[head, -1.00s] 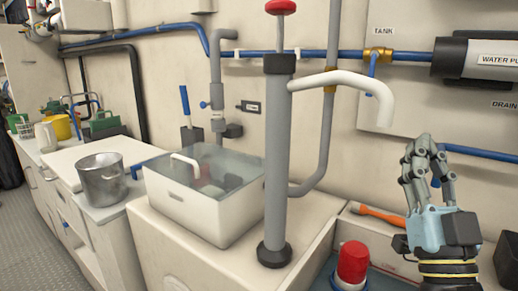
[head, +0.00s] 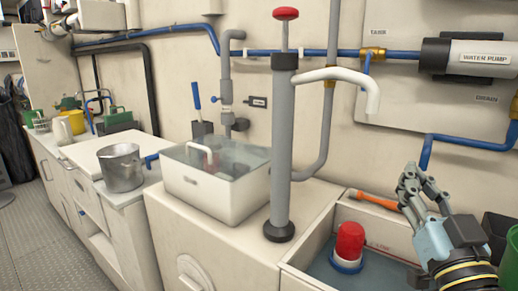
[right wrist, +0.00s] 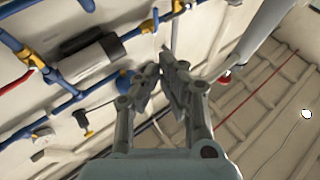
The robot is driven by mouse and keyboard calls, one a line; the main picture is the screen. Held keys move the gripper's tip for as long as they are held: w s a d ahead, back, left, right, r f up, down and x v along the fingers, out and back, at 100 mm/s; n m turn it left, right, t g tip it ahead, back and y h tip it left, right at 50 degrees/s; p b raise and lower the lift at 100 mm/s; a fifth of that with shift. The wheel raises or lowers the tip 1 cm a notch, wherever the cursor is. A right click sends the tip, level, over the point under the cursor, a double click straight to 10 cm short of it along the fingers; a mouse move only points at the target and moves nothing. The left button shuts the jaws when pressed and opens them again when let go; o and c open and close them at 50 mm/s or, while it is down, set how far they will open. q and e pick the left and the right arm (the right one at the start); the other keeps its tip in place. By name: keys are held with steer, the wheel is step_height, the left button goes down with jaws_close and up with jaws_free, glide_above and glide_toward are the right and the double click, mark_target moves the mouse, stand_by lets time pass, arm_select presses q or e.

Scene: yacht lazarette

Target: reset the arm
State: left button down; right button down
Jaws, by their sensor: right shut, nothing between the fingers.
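My right gripper (head: 414,182) shows at the lower right of the head view, raised in front of the wall and above the right side of the open bin. Its fingers are shut with nothing between them. In the right wrist view the gripper (right wrist: 172,70) points up the picture, its fingertips close together, with wall pipes behind. My left gripper is not in view.
The hand pump (head: 281,150) stands on the counter left of my right gripper, its white spout reaching toward it. A red-capped item (head: 350,241) and an orange-handled tool (head: 375,199) are at the bin below. A water pump (head: 470,58) hangs behind.

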steer(key=s+d+f+g, duration=0.1)
steer(key=s+f+g, duration=0.6)
steer(key=f+g, duration=0.45)
steer(key=s+d+f+n+g, duration=0.1)
steer(key=s+f+g, duration=0.25)
steer(key=s, duration=0.55)
steer(key=s+d+f+g, duration=0.1)
steer(key=s+f+g, duration=0.25)
steer(key=s, duration=0.65)
step_height(320, 180, down, 25)
steer(key=s+d+g, duration=0.2)
steer(key=s+d+f+g, duration=0.1)
steer(key=s+f, duration=1.5)
steer(key=s, duration=0.3)
steer(key=shift+d+m, duration=0.25)
steer(key=shift+m, duration=0.05)
